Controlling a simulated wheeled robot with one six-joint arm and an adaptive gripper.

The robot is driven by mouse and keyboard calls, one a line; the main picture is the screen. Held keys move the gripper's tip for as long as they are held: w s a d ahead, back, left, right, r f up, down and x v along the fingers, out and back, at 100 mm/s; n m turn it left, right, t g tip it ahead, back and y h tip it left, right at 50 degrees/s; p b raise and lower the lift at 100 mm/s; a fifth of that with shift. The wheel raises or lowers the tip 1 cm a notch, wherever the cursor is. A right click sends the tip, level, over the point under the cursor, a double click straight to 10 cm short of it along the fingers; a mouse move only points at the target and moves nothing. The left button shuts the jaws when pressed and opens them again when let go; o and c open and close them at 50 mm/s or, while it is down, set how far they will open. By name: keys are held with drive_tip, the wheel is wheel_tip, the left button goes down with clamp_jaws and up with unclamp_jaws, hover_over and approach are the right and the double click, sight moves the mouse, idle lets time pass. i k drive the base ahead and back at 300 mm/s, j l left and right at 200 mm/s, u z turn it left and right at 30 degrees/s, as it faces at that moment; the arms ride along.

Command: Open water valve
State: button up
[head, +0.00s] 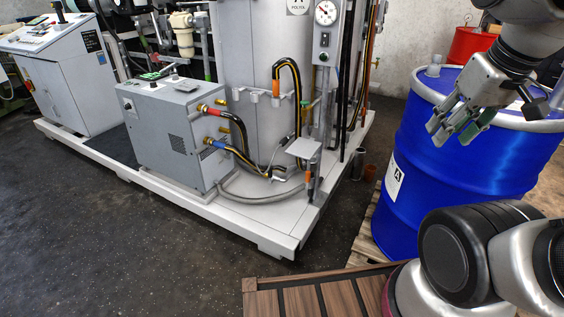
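My gripper (454,128) is at the upper right, pointing down and left in front of the blue drum (440,165). Its fingers are apart with nothing between them. No part is clearly marked as the water valve. A grey box unit (165,135) stands left of centre, with a red-collared hose fitting (207,109) and a blue-collared fitting (212,143) on its right side. A small green handle-like part (152,75) lies on its top. Small grey fittings (262,95) line the front of the tall tank. My gripper is well to the right of all these.
A white skid (235,225) carries the machinery, with black hoses (245,160) across it. A control console (60,75) stands at the far left and a red drum (468,44) at the back right. Brown slatted boards (320,300) lie in front. The dark floor (110,230) at lower left is clear.

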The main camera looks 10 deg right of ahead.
sight(270, 181)
drive_tip(key=i+l+u, duration=0.15)
drive_tip(key=i, duration=0.3)
drive_tip(key=i+l+u, duration=0.15)
drive_tip(key=i, duration=0.3)
drive_tip(key=i+j+z, duration=0.3)
drive_tip(key=j, duration=0.35)
drive_tip(key=i+j+z, duration=0.15)
drive_tip(key=j, duration=0.2)
drive_tip(key=i+j+z, duration=0.15)
drive_tip(key=j, duration=0.2)
drive_tip(key=i+j+z, duration=0.15)
drive_tip(key=j, duration=0.25)
